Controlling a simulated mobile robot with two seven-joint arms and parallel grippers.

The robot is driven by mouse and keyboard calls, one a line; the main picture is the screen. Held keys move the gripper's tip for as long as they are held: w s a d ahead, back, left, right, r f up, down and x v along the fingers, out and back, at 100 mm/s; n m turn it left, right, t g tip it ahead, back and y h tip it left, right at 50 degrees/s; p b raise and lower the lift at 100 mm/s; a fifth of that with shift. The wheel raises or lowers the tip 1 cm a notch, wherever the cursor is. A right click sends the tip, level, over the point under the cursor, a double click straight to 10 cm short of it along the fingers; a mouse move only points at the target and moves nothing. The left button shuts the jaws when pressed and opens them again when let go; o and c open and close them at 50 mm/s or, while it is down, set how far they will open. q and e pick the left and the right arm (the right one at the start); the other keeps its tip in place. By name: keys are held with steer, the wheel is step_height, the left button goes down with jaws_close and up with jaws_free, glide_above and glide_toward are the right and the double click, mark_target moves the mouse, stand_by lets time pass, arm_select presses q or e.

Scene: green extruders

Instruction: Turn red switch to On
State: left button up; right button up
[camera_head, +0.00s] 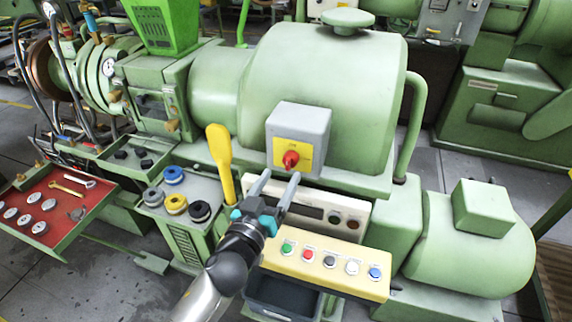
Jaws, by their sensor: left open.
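The red switch (290,160) is a small red knob on a yellow plate (308,154) on the front of a grey box (301,124). The box is fixed to the green extruder housing (345,70). My left gripper (277,181) is open, with its two grey fingers pointing up toward the box. The fingertips are just below the knob, one to its left and one close below it. I cannot tell whether a finger touches the knob. The knob's exact setting is too small to read. My right gripper is not in view.
A yellow lever (220,160) stands left of my gripper. A cream button panel (325,266) with several coloured buttons is below right. A red tray (65,205) with tools is at the far left. A green motor (465,240) stands at the right.

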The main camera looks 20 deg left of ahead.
mark_target(287, 167)
arm_select(q)
steer(key=shift+w+d, duration=0.2)
steer(key=shift+w, duration=2.05)
jaws_close()
